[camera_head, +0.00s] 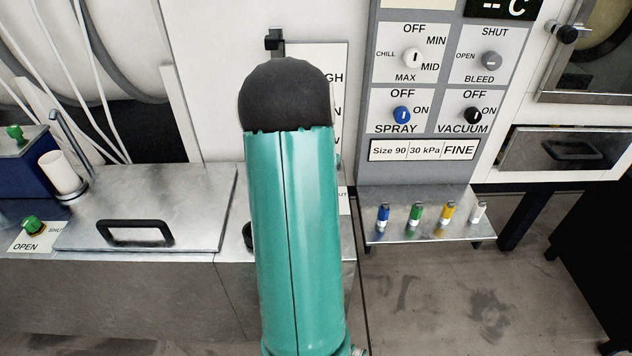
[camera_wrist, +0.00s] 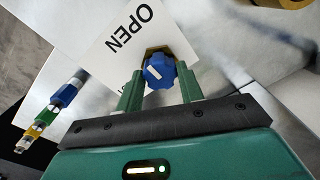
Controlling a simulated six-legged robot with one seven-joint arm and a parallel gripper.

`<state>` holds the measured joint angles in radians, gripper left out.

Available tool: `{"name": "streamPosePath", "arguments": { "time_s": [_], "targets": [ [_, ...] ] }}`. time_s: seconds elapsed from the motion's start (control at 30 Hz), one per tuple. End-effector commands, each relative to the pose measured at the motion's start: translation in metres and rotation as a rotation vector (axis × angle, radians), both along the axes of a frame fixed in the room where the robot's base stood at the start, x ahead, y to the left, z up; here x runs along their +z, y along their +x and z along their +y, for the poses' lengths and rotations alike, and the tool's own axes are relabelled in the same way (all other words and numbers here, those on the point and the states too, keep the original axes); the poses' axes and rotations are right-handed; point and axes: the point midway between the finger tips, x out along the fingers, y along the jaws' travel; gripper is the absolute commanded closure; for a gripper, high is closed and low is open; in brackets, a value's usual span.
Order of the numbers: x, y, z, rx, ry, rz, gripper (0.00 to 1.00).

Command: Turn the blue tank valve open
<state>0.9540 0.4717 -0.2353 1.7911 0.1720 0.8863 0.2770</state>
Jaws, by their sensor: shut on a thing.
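The blue tank valve (camera_wrist: 161,66) is a faceted blue knob with a white mark, on a brass-coloured base, in the wrist view. A white label (camera_wrist: 124,42) with the word OPEN lies beside it; part of the label is hidden by my gripper. My gripper (camera_wrist: 158,80) has its two green fingers on either side of the knob and is shut on it. The white mark lies at the left part of the knob's face. In the head view my teal arm hides the blue valve and my gripper.
A lidded metal tank (camera_head: 190,190) stands at the left, with a green valve (camera_head: 35,226) near its corner. A control panel (camera_head: 440,90) rises at the right above a small shelf (camera_head: 425,228) bearing several coloured pegs. A metal drawer (camera_head: 560,150) is at the far right.

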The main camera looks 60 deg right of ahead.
Motion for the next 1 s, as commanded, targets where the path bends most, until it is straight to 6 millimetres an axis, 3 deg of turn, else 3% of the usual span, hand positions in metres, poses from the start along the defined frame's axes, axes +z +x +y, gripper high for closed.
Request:
{"name": "streamPosePath", "arguments": {
  "time_s": [0.57, 0.6, 0.7, 1.0],
  "targets": [
    [0.0003, 0.0004, -0.0001, -0.037, -0.001, -0.001, 0.86],
    [0.0003, 0.0003, -0.0001, -0.037, -0.001, -0.001, 0.57],
    [0.0002, 0.0002, -0.0001, -0.037, -0.001, -0.001, 0.41],
    [0.0016, 0.0001, -0.0001, -0.036, -0.001, 0.000, 0.41]
  ]
}}
